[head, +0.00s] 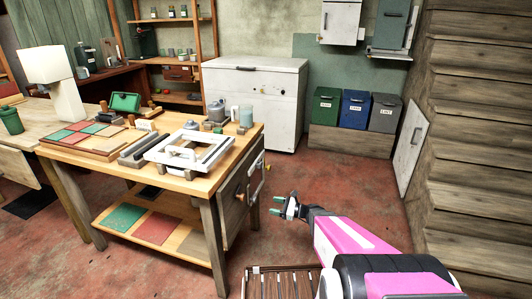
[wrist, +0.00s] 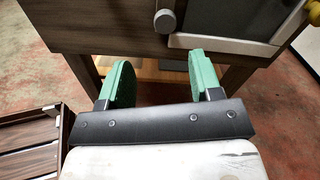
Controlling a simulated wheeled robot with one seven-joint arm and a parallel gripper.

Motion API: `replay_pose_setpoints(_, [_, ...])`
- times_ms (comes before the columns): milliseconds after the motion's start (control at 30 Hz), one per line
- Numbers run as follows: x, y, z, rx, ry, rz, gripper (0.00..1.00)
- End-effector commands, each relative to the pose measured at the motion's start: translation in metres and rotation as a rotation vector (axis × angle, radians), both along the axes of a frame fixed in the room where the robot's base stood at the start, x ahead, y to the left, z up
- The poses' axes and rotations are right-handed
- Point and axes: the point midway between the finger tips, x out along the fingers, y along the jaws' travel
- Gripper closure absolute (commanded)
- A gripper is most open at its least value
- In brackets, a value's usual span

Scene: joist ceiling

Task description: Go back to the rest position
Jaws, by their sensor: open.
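My gripper (head: 281,206) is out in front of my pink and black arm, over the floor at the right of the wooden workbench (head: 208,186). In the wrist view my gripper (wrist: 158,82) shows two green fingers held apart, with nothing between them. Beyond the fingers is the bench's side, with a grey panel and a round knob (wrist: 165,21). I cannot tell the exact gap between the fingertips and the bench.
A slatted dark wooden surface (head: 284,284) lies low in front of me. The bench carries a white frame (head: 190,151) and several small items. A white chest (head: 257,93) and lidded bins (head: 355,109) stand behind. Wooden steps (head: 475,150) rise at right. Red floor between is clear.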

Motion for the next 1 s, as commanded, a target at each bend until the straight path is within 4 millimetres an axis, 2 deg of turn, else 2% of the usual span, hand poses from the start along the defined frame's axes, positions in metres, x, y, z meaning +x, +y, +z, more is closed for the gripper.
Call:
replay_pose_setpoints(167, [-0.015, 0.007, 0.006, -0.122, -0.058, 0.072, 0.42])
replay_pose_setpoints(333, [-0.042, 0.012, 0.011, -0.364, -0.181, 0.221, 0.42])
replay_pose_setpoints(467, [-0.065, 0.008, 0.015, -0.577, -0.299, 0.369, 0.42])
replay_pose_setpoints(567, [-0.082, -0.002, 0.018, -0.748, -0.394, 0.496, 0.42])
replay_pose_setpoints(733, [-0.105, -0.03, 0.028, -1.026, -0.55, 0.73, 0.42])
replay_pose_setpoints(1000, [-0.126, -0.084, 0.059, -1.393, -0.742, 1.1, 0.42])
